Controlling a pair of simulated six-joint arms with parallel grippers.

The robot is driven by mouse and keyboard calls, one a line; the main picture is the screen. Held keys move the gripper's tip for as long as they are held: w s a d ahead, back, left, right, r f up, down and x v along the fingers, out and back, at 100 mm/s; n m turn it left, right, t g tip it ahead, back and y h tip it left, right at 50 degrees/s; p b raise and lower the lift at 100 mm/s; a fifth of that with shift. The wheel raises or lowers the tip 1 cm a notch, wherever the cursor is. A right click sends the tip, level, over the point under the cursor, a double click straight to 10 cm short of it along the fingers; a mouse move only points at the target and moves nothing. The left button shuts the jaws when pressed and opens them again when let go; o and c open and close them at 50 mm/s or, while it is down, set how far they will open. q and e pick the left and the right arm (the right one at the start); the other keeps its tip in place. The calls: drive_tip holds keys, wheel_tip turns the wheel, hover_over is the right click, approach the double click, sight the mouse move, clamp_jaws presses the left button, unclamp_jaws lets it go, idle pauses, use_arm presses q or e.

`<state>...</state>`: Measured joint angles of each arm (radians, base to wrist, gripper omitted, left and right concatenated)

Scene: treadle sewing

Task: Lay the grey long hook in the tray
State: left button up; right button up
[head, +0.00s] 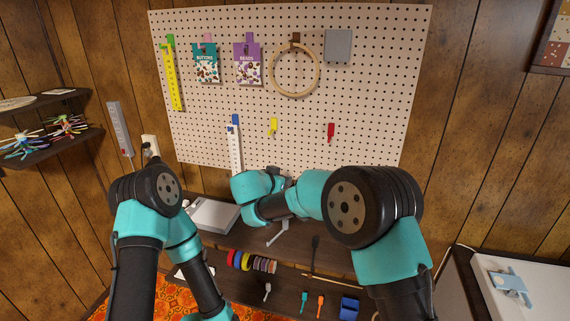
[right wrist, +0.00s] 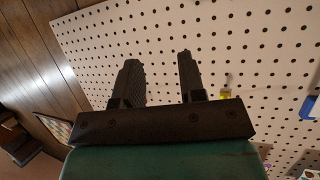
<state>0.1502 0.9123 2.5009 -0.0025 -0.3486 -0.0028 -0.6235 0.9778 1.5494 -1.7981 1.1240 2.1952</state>
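A grey long, thin piece (head: 279,233), which looks like the long hook, lies on the dark worktop just below my right wrist. A smaller light grey piece (head: 267,289) lies on the lower shelf. A flat pale grey thing (head: 213,216), perhaps the tray, sits on the worktop to the left, partly behind my arms. In the right wrist view my right gripper (right wrist: 160,78) is open and empty, its fingers toward the pegboard. In the head view its fingers are hidden behind my wrist. My left arm bends down to the bottom edge, and its gripper is out of view.
The pegboard (head: 380,100) carries a yellow ruler (head: 173,80), packets, an embroidery hoop (head: 318,72), and red (head: 331,131) and yellow (head: 273,126) hooks. Tape rolls (head: 250,262), small tools and a blue box (head: 349,307) are on the lower shelf. A white table (head: 530,290) stands right.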

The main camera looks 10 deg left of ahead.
use_arm(q)
drive_tip(key=shift+s+a, duration=0.2)
drive_tip(key=shift+a, duration=0.15)
use_arm(e)
wheel_tip(320, 180, up, 6)
drive_tip(key=d, duration=0.2)
drive_tip(key=shift+w+y, duration=0.15)
drive_tip(key=shift+y, duration=0.15)
drive_tip(key=shift+r, duration=0.1)
